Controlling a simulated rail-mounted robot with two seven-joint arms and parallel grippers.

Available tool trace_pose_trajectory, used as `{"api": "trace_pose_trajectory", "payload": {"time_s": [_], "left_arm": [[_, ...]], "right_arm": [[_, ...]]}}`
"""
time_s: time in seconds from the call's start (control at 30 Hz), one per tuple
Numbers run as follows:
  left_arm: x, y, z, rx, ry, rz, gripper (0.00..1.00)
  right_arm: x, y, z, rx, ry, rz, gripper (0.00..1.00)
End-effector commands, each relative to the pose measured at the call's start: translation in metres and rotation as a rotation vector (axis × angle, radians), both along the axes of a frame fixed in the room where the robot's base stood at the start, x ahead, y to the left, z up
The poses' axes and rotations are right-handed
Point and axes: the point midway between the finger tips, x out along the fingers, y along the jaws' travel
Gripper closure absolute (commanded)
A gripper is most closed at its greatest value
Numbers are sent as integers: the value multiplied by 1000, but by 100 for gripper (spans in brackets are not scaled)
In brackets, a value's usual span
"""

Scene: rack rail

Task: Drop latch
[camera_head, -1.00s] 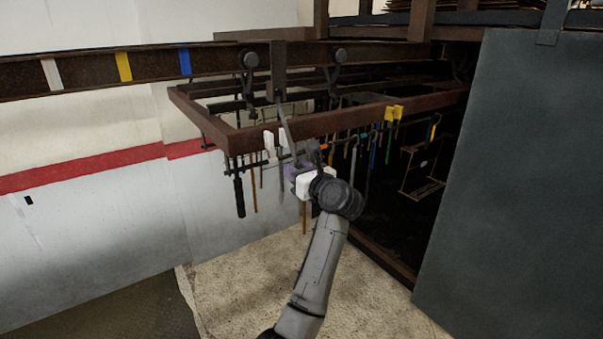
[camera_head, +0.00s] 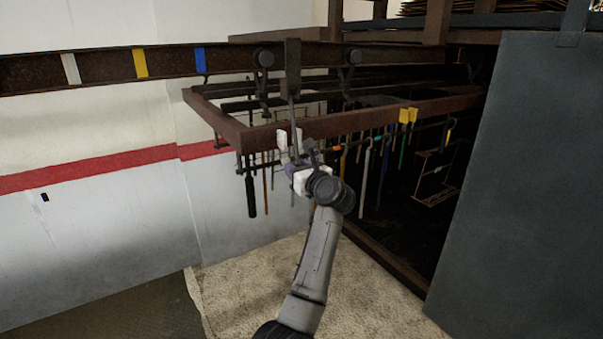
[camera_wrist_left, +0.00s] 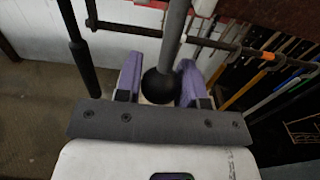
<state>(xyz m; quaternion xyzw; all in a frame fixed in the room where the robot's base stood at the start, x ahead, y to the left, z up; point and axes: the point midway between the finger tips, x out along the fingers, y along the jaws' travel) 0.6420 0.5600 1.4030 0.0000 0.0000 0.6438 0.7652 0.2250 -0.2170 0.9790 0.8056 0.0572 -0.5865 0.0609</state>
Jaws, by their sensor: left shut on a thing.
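The latch is a grey bar (camera_head: 293,118) hanging below a brown bracket (camera_head: 292,66) at the front of the rack, close to upright. In the left wrist view the bar (camera_wrist_left: 173,38) ends in a black ball knob (camera_wrist_left: 159,86). My left gripper (camera_head: 296,166) is at the bar's lower end, just below the rack's front beam. In the left wrist view its purple fingers (camera_wrist_left: 161,78) are shut on the knob, one on each side. Whether the upper end of the latch is seated is hard to tell. My right gripper is not in view.
The brown rack frame (camera_head: 222,121) hangs by rollers (camera_head: 264,58) from a rail (camera_head: 106,69) with white, yellow and blue marks. Several clamps and rods hang inside it, including a black-handled one (camera_head: 250,194) left of the gripper. A grey panel (camera_head: 515,180) stands at right.

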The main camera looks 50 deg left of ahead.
Motion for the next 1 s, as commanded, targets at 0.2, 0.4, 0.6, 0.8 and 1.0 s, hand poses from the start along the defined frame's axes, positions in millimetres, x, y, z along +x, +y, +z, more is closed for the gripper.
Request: {"api": "trace_pose_trajectory", "payload": {"time_s": [0.2, 0.4, 0.6, 0.8, 1.0], "left_arm": [[2, 17, -2, 0, 1, 2, 77], [5, 34, -3, 0, 0, 2, 77], [7, 42, -2, 0, 0, 2, 77], [7, 43, -2, 0, 0, 2, 77], [7, 43, -3, 0, 0, 1, 52]], "right_arm": [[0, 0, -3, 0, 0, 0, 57], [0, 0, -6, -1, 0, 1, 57], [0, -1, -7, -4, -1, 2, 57], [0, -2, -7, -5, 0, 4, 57], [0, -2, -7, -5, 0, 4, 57]]}}
